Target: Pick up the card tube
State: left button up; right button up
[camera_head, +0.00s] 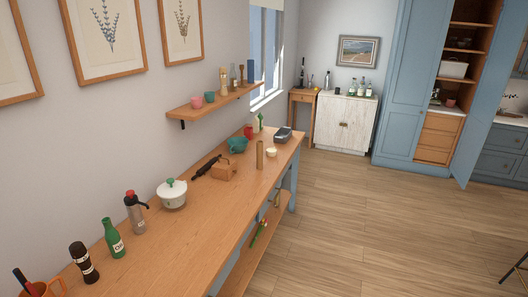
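A slim, tan, upright cylinder (259,155), which looks like the card tube, stands on the long wooden counter (190,245). It is near the counter's front edge, toward the far end. A small cream bowl (272,152) is just right of it, and a wooden block-like item (223,172) is to its left. Neither of my grippers is in view.
A white lidded pot (172,194), a flask (136,213), a green bottle (113,239) and a dark mill (84,263) line the counter's nearer part. A teal bowl (237,145) and grey container (283,134) stand farther back. The wooden floor (370,220) is largely clear.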

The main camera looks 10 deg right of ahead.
aim_at(260, 144)
jog(key=i+l, duration=0.3)
jog(key=i, duration=0.2)
jog(key=i+l+z, duration=0.1)
jog(key=i+l, duration=0.2)
jog(key=i, duration=0.15)
jog(key=i+l, duration=0.25)
jog(key=i, duration=0.25)
jog(key=i+l+z, duration=0.1)
jog(key=i+l, duration=0.15)
jog(key=i, duration=0.25)
